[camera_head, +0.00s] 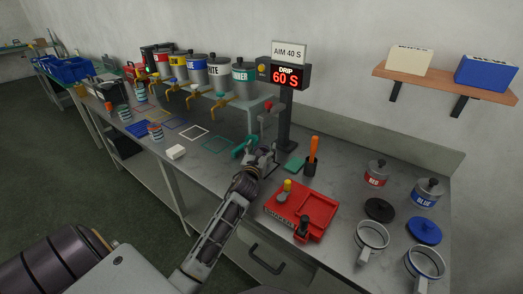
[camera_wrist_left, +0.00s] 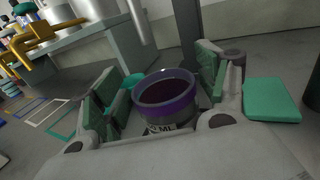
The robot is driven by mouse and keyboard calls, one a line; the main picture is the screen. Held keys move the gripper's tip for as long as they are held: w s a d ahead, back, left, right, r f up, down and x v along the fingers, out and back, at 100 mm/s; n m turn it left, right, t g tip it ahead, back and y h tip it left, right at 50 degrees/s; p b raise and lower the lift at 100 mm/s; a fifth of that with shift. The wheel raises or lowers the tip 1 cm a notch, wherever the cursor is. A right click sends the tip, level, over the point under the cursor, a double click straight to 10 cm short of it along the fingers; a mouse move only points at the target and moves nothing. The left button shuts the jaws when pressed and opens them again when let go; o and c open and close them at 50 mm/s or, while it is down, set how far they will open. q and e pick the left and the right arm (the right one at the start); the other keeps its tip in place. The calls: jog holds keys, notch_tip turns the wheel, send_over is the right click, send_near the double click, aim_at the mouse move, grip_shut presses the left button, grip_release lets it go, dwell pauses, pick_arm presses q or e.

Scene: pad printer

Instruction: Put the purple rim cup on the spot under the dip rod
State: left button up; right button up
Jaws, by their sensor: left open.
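The purple rim cup (camera_wrist_left: 166,96) stands upright on the grey bench in the left wrist view, with a dark inside and a label on its front. My left gripper (camera_wrist_left: 163,78) is open, with one green-padded finger on each side of the cup and small gaps visible. In the head view my left gripper (camera_head: 258,154) is at the foot of the drip display stand (camera_head: 286,125) and hides most of the cup. A red-topped part (camera_head: 268,108) beside the stand may belong to the dip rod; the rod and spot are not clear. My right gripper is not in view.
A green pad (camera_head: 293,164) and an orange-handled tool in a dark holder (camera_head: 311,165) stand just right of the gripper. Paint cans with taps (camera_head: 243,78) line the back left. Coloured outlines (camera_head: 195,131) mark clear bench to the left.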

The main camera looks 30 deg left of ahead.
pick_arm(q)
jog(key=shift+s, duration=0.3)
jog(key=shift+v, duration=5.45)
jog(key=shift+s+d, duration=0.15)
jog(key=shift+s, duration=0.05)
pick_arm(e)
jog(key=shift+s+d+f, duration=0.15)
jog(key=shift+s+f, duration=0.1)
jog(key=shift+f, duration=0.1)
